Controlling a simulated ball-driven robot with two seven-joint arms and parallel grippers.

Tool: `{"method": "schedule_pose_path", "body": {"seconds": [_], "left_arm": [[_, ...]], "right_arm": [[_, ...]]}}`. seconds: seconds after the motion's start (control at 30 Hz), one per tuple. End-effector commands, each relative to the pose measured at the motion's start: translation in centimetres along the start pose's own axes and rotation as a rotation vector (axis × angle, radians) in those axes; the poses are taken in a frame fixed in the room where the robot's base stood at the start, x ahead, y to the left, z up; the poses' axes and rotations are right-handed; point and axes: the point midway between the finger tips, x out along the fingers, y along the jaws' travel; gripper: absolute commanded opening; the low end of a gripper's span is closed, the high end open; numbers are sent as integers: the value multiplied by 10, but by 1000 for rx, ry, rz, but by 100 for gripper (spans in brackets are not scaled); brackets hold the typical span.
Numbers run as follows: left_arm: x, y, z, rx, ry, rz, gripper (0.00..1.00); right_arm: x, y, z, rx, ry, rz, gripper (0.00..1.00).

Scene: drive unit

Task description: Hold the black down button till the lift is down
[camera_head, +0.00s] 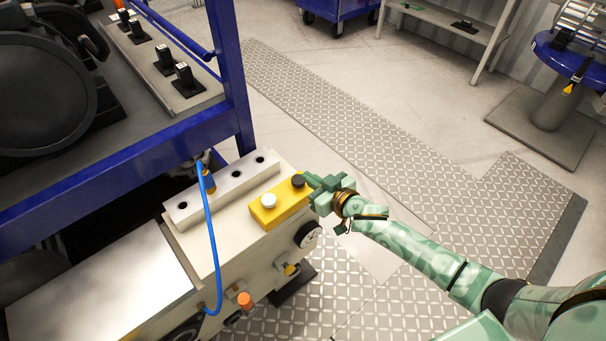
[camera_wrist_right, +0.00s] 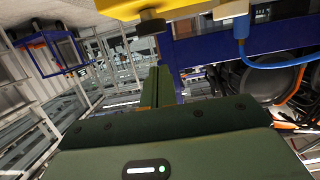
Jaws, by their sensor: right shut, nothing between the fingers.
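The yellow button box (camera_head: 280,206) sits on a pale machine cabinet, with a black button (camera_head: 298,181) at its right end and a white button (camera_head: 269,201) at its left. My right gripper (camera_head: 312,182) is shut and empty, its fingertips right beside the black button; I cannot tell whether they touch it. In the right wrist view the yellow box (camera_wrist_right: 178,8) is at the top edge, with the black button (camera_wrist_right: 152,24) under it and my fingers (camera_wrist_right: 157,88) below. My left gripper is not in view.
A blue frame (camera_head: 180,135) with a dark round unit (camera_head: 40,95) stands at the left. A blue hose (camera_head: 209,240) loops over the cabinet (camera_head: 215,248). Metal tread plates (camera_head: 350,110) cover clear floor to the right. A blue round stand (camera_head: 560,60) is at the far right.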

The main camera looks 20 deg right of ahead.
Motion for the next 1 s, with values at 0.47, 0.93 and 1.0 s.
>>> {"method": "schedule_pose_path", "body": {"seconds": [0.47,0.93,1.0], "left_arm": [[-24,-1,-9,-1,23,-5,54],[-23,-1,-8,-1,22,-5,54],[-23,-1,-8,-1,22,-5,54]], "right_arm": [[-64,1,-4,0,8,1,0],[-65,1,-4,-1,9,0,0],[-65,1,-4,-2,9,0,0]]}}
